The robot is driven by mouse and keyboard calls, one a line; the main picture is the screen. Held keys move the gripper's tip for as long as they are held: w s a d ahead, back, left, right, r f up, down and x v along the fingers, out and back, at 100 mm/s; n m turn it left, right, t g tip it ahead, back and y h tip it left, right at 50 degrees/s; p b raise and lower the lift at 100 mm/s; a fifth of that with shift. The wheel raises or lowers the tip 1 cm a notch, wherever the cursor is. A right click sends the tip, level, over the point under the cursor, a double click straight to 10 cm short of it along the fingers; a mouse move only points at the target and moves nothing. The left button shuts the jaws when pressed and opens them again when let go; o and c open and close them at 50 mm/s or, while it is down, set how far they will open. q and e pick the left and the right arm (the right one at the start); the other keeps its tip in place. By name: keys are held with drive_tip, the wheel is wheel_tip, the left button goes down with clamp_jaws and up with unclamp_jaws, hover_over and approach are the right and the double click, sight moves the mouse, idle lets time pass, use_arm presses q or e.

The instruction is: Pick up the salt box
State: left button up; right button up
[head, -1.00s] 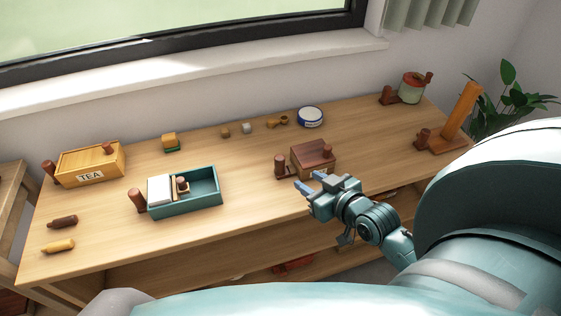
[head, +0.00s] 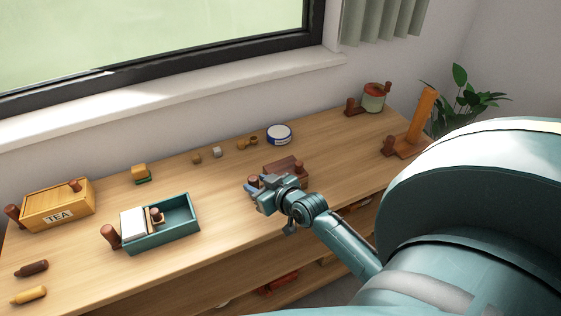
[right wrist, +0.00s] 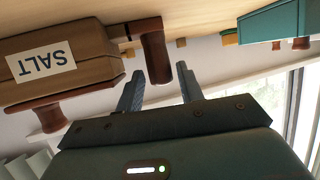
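The salt box (head: 287,163) is a brown wooden box on the table, partly hidden behind my right gripper in the head view. In the right wrist view the salt box (right wrist: 85,60) fills the upper left, upside down, with a white SALT label. Its dark brown handle (right wrist: 154,52) sticks out at the side. My right gripper (head: 252,188) is open at the handle side of the box. In the right wrist view the handle's end lies between the two spread fingers of the right gripper (right wrist: 158,82), with gaps showing on both sides. My left gripper is not in view.
The teal tray box (head: 178,232) stands to the left, with the TEA box (head: 58,207) farther left. A round blue-and-white tin (head: 279,134) stands behind the salt box. A jar (head: 374,97) and an orange upright stand (head: 421,118) are at the right. The front table is mostly clear.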

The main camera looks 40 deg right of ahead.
drive_tip(key=shift+x, duration=1.2)
clamp_jaws()
